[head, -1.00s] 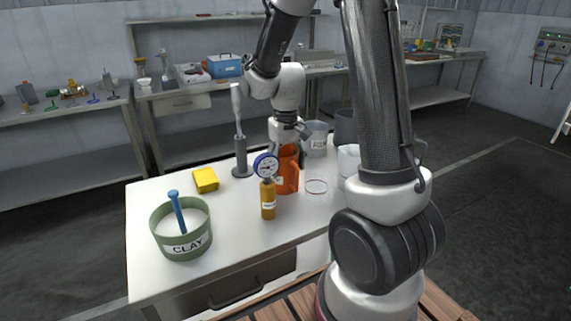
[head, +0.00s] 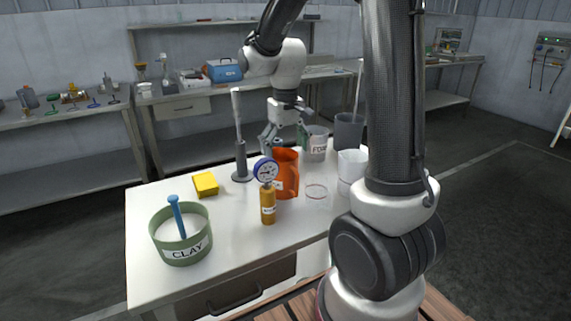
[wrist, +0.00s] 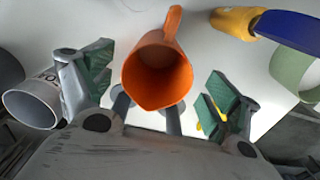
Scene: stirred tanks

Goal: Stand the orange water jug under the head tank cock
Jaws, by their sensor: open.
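The orange water jug (head: 286,182) stands upright on the white table, behind and right of the amber bottle. In the wrist view the jug (wrist: 157,75) shows its open mouth, with its handle pointing up in the picture. My gripper (head: 286,140) is open above the jug, its green-padded fingers spread wide. In the wrist view the fingers (wrist: 157,95) lie on either side of the jug, apart from it. I cannot make out a head tank or its cock in these views.
An amber bottle with a blue gauge (head: 268,205) stands close to the jug. A clear glass vessel (head: 316,195), white container (head: 351,165) and grey labelled bucket (head: 317,146) crowd the right. A grey stand (head: 241,165), yellow block (head: 205,184) and green CLAY tub (head: 183,247) are left.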

